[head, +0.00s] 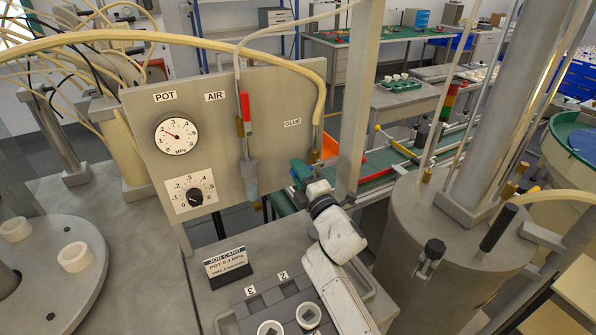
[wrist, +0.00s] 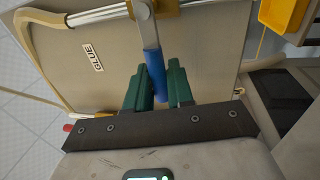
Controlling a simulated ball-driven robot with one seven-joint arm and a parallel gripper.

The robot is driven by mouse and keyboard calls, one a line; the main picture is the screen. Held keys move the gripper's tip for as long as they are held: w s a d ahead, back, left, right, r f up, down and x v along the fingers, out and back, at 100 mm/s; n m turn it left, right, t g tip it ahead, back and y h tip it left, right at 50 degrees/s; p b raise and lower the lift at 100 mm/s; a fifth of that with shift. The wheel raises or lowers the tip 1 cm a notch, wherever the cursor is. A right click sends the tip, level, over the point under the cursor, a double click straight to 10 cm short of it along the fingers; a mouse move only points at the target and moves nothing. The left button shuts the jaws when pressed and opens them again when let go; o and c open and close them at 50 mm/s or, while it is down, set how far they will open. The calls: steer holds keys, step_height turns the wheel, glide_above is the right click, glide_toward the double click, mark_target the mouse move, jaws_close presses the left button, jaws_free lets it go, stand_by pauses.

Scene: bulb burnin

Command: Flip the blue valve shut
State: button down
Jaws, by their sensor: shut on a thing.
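The blue valve's handle (wrist: 153,68) is a flat blue bar in the wrist view. It stands crosswise to the pale pipe above it, joined at a silver and brass valve body (wrist: 144,9). My gripper (wrist: 159,86) has green fingers on either side of the handle and is shut on it. In the head view my gripper (head: 301,170) is beside the panel's right edge, below the GLUE label (head: 292,122). The blue handle is hidden there behind the fingers and wrist.
The grey panel (head: 228,140) carries two dials and a red-handled valve (head: 245,106) under AIR. A metal post (head: 355,110) stands close to my wrist. A job card (head: 228,262) and a tray of white cups are below. A large grey tank (head: 445,240) is at right.

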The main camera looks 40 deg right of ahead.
steer(key=c, duration=1.2)
jaws_free()
steer(key=shift+a, duration=0.1)
steer(key=shift+o, duration=0.2)
steer(key=v, duration=1)
steer(key=shift+s+b, duration=0.4)
steer(key=shift+b, duration=0.05)
steer(key=shift+f, duration=0.2)
